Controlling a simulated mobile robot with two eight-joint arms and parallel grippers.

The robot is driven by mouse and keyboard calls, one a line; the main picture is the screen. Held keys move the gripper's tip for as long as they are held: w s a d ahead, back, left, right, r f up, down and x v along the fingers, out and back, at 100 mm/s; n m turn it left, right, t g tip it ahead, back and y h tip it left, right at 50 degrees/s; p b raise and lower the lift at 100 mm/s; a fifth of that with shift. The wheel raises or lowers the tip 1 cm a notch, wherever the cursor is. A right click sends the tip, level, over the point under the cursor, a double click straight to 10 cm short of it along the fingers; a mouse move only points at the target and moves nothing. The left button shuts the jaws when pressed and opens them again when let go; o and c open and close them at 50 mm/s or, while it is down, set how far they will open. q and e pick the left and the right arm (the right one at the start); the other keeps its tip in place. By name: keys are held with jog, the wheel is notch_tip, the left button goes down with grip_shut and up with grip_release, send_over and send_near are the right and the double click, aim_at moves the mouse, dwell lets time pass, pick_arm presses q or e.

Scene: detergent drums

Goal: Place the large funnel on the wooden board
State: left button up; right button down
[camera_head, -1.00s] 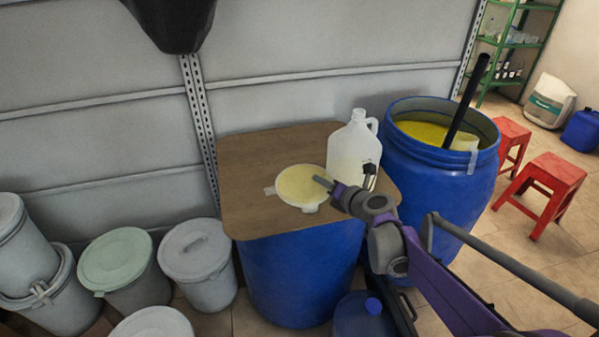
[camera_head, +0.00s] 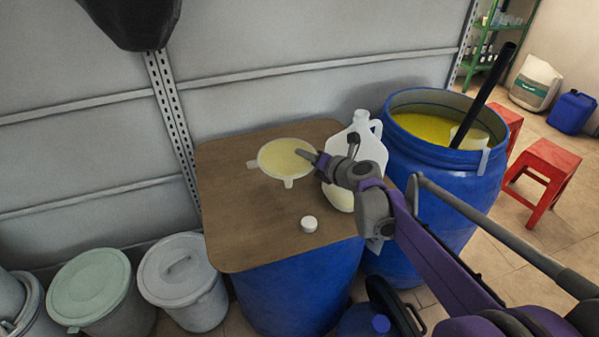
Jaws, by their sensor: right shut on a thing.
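The large funnel (camera_head: 287,158) is a pale yellowish round piece with small tabs at its rim. It shows over the far part of the wooden board (camera_head: 240,220), left of the jug. I cannot tell whether it touches the board or hangs just above it. My right gripper (camera_head: 308,155) is shut on its right rim. The wooden board lies on top of a blue drum (camera_head: 300,290). My left gripper is not in view.
A white translucent jug (camera_head: 368,150) stands on the board's right side, partly behind my right arm. A small white cap (camera_head: 309,224) lies nearer the front. An open blue drum (camera_head: 450,185) with yellow contents and a dark stick stands right. Lidded buckets (camera_head: 182,275) stand left.

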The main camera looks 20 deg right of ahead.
jog(key=shift+f+b, duration=0.35)
jog(key=shift+f, duration=2.95)
jog(key=shift+f, duration=0.1)
jog(key=c, duration=0.8)
grip_release()
jog(key=shift+o, duration=0.2)
